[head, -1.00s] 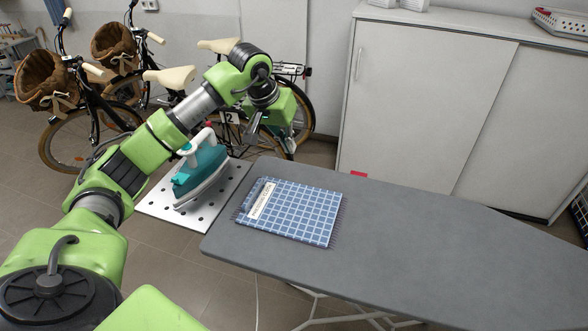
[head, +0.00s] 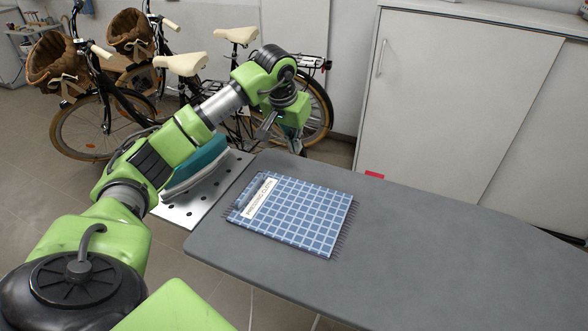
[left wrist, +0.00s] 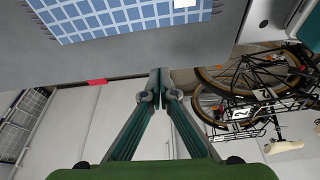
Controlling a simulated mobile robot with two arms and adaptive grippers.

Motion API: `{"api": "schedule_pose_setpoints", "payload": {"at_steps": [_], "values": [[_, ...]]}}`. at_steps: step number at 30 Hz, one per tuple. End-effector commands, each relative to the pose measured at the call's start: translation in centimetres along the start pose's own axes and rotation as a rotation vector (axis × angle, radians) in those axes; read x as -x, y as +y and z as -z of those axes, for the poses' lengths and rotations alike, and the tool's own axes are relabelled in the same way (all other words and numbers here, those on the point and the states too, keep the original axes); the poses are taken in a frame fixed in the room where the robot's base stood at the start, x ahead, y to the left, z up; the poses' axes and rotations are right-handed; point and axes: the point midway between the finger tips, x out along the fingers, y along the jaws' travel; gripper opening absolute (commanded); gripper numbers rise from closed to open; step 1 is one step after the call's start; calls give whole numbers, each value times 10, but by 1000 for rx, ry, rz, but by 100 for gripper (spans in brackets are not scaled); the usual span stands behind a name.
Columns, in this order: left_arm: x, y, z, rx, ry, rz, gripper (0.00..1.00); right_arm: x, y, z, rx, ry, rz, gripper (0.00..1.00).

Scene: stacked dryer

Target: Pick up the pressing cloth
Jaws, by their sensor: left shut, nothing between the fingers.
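The pressing cloth (head: 299,218) is a blue and white checked, fringed cloth with a white label. It lies flat near the left end of the grey ironing board (head: 420,250). Part of it shows upside down at the top of the left wrist view (left wrist: 120,18). My left gripper (head: 283,134) is above and beyond the far edge of the cloth, apart from it. In the left wrist view its fingertips (left wrist: 159,74) meet with nothing between them. My right gripper is out of view.
A teal iron (head: 195,168) sits on a perforated white rest (head: 190,212) left of the board, partly hidden by my left arm. Bicycles (head: 180,65) stand behind. A white sliding-door cabinet (head: 450,100) stands beyond the board. The board's right part is clear.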

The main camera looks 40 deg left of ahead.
Motion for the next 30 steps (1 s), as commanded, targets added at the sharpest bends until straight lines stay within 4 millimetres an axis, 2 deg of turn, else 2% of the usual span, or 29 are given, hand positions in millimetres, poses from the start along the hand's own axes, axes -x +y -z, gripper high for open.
{"api": "schedule_pose_setpoints", "payload": {"at_steps": [9,11,12,19,30], "values": [[-70,2,-1,2,-6,-3,0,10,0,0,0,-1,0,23],[-80,1,-3,1,-6,-2,0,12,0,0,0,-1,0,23],[-73,0,-9,-1,-2,0,0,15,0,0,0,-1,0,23],[-66,0,-32,-1,-2,0,0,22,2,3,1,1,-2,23],[-64,0,-38,0,0,0,0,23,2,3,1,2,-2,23]]}}
